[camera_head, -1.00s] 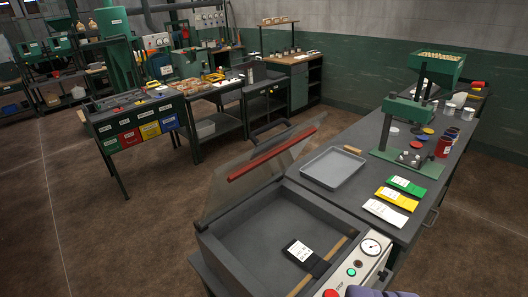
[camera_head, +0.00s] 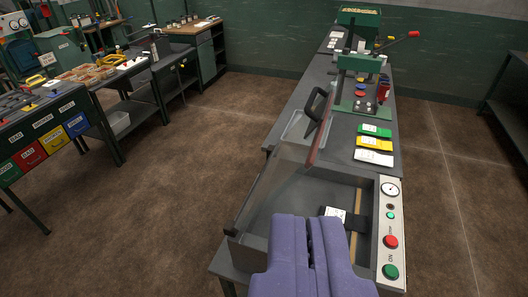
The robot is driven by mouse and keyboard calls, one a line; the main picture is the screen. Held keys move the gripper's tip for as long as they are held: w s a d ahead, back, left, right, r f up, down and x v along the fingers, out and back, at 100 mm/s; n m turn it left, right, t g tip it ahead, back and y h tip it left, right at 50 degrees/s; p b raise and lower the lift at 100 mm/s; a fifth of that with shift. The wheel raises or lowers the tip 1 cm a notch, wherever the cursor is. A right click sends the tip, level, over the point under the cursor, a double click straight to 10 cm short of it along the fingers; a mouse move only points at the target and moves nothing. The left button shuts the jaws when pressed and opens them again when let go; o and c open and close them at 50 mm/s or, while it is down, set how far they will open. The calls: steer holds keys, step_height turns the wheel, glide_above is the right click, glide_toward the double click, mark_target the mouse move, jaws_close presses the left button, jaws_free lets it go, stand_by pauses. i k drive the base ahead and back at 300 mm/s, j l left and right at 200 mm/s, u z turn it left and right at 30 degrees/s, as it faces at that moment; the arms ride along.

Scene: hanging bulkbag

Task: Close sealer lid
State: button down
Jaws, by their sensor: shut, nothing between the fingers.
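The sealer (camera_head: 364,191) stands at the near end of the long bench, with its control panel (camera_head: 390,228) on the right. Its clear lid (camera_head: 270,192) stands raised and tilted on the left side, with a red bar (camera_head: 319,138) and a dark handle (camera_head: 317,101) at its upper edge. A black pouch with a white label (camera_head: 336,213) lies inside the chamber. My purple gripper (camera_head: 312,222) is at the bottom of the view, shut and empty, in front of the sealer. It hides part of the chamber and the lid's lower part.
Green, yellow and white packets (camera_head: 374,144) lie on the bench behind the sealer. A grey tray (camera_head: 296,127) shows partly behind the lid. A green press (camera_head: 360,85) stands farther back. Open brown floor (camera_head: 185,190) lies left of the bench, with bin tables at the far left.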

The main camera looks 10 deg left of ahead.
mark_target(282, 152)
steer(key=i+l, duration=0.25)
steer(key=i, duration=0.2)
steer(key=i+l+u, duration=0.1)
steer(key=i+l, duration=0.15)
steer(key=i, duration=0.15)
